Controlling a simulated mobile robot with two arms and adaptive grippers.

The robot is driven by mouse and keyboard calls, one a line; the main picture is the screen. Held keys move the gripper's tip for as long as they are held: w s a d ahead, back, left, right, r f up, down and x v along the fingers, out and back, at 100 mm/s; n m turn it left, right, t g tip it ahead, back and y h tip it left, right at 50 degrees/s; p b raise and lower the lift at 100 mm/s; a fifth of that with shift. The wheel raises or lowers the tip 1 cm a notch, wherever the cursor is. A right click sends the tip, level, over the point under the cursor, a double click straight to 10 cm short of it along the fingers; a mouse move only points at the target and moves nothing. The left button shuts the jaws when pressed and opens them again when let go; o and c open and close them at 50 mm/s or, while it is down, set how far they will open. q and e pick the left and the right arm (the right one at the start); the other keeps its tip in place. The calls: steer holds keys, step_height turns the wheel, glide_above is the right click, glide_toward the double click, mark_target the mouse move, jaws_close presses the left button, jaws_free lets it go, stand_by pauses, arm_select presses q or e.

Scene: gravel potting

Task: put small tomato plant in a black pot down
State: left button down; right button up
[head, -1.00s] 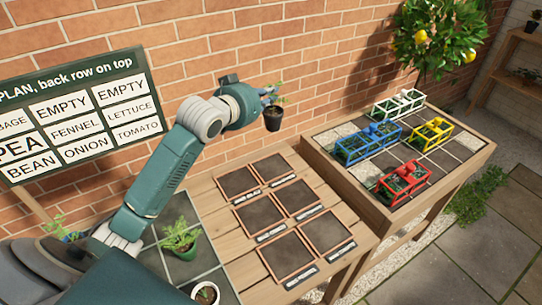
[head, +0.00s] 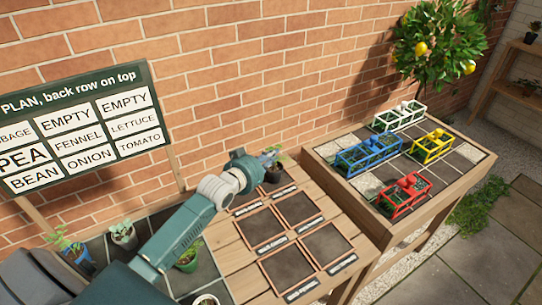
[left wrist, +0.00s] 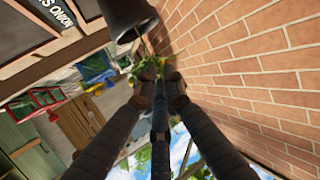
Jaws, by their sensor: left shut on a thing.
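The small tomato plant sits in a black pot (head: 273,175) at the back of the slatted table, over the far right soil square (head: 279,189). My left gripper (head: 270,157) is shut on the plant in its pot, and my arm hides part of it. In the left wrist view the black pot (left wrist: 130,18) shows at the top, with green leaves by the fingertips of my left gripper (left wrist: 161,84). I cannot tell whether the pot's base touches the square. My right gripper is not in view.
Framed soil squares (head: 325,246) with labels lie on the table (head: 232,262). Potted plants (head: 187,258) stand on dark tiles at the left. A planting plan board (head: 78,128) leans behind. The raised bench at the right holds a red crate (head: 404,196) and other coloured crates.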

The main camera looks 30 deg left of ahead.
arm_select(q)
steer(key=c, duration=1.8)
jaws_free()
steer(key=shift+c, duration=0.2)
steer(key=p+v, duration=0.9)
steer(key=v, duration=0.3)
